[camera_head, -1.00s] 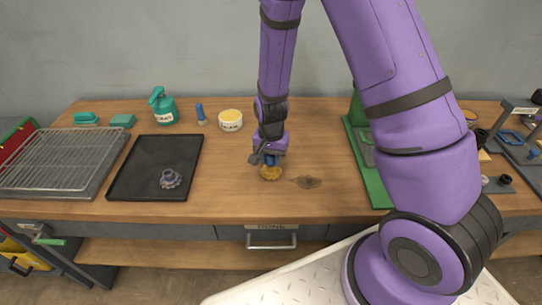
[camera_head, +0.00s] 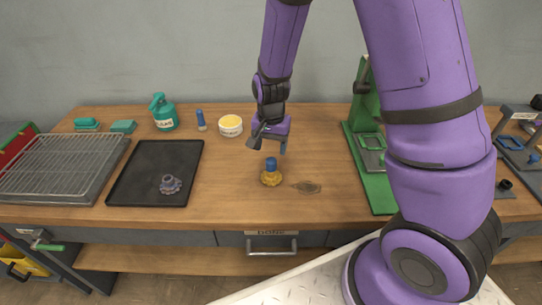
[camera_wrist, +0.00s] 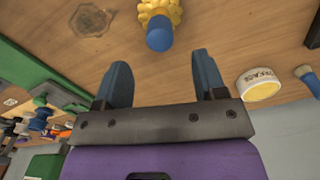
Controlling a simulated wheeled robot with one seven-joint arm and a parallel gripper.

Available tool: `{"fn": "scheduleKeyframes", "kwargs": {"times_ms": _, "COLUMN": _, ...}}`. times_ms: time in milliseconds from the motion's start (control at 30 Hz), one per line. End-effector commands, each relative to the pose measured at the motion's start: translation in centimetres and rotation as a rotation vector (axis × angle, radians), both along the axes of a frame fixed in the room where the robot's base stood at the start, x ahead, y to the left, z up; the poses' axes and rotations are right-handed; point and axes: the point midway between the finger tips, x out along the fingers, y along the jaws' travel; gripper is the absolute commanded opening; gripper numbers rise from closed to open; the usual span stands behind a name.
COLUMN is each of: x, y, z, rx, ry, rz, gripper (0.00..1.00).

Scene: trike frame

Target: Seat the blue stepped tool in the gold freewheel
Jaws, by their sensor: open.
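The blue stepped tool (camera_head: 271,163) stands upright in the middle of the gold freewheel (camera_head: 271,179) on the wooden bench. Its lower part is hidden inside or behind the freewheel, so I cannot tell how deep it sits. In the wrist view the blue tool (camera_wrist: 160,33) shows end-on with the gold freewheel (camera_wrist: 158,10) around its base. My gripper (camera_head: 268,146) is above and slightly behind the tool, apart from it. In the wrist view my gripper (camera_wrist: 165,80) has its two fingers wide apart with nothing between them.
A black tray (camera_head: 150,150) with a dark cog (camera_head: 170,184) lies to the left. Behind stand a grease tub (camera_head: 231,127), a blue-handled brush (camera_head: 200,120) and a teal can (camera_head: 163,113). A green press (camera_head: 368,150) stands right. Bench around the freewheel is clear.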

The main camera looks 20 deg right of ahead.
Motion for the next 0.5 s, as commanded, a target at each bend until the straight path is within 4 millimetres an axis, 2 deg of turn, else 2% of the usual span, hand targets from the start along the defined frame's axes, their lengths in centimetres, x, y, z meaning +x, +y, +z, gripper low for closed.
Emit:
{"fn": "scheduleKeyframes", "kwargs": {"times_ms": 200, "x": 0.0, "y": 0.0, "z": 2.7, "rx": 0.0, "ry": -0.001, "rz": 0.0, "gripper": 0.64}}
{"fn": "scheduleKeyframes", "kwargs": {"times_ms": 500, "x": 0.0, "y": 0.0, "z": 3.5, "rx": 0.0, "ry": 0.0, "rz": -0.001, "gripper": 0.64}}
